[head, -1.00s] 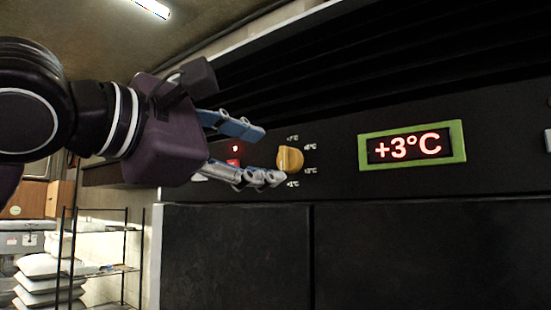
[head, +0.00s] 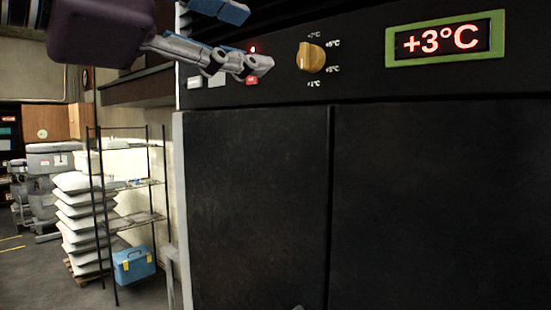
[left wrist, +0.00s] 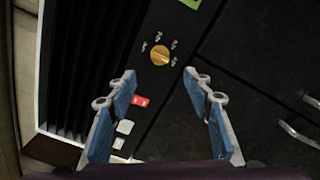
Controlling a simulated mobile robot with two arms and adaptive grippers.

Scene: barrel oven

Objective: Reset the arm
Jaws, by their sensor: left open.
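My left gripper (head: 245,38) is at the upper left of the head view, in front of the panel's left part. Its fingers are apart and empty, left of the yellow knob (head: 311,57). The left wrist view shows the two blue-padded fingers (left wrist: 160,88) spread wide, with the knob (left wrist: 160,55) beyond and between their tips, not touched. A red switch (head: 252,80) and white switches (head: 217,80) sit below the fingers. The green-framed display (head: 445,39) reads +3°C.
The dark cabinet doors (head: 430,200) fill the right side. At left stand a wire shelf (head: 150,182), stacked white sacks (head: 80,210) and a blue toolbox (head: 134,266) on the floor. Bare floor shows at lower left.

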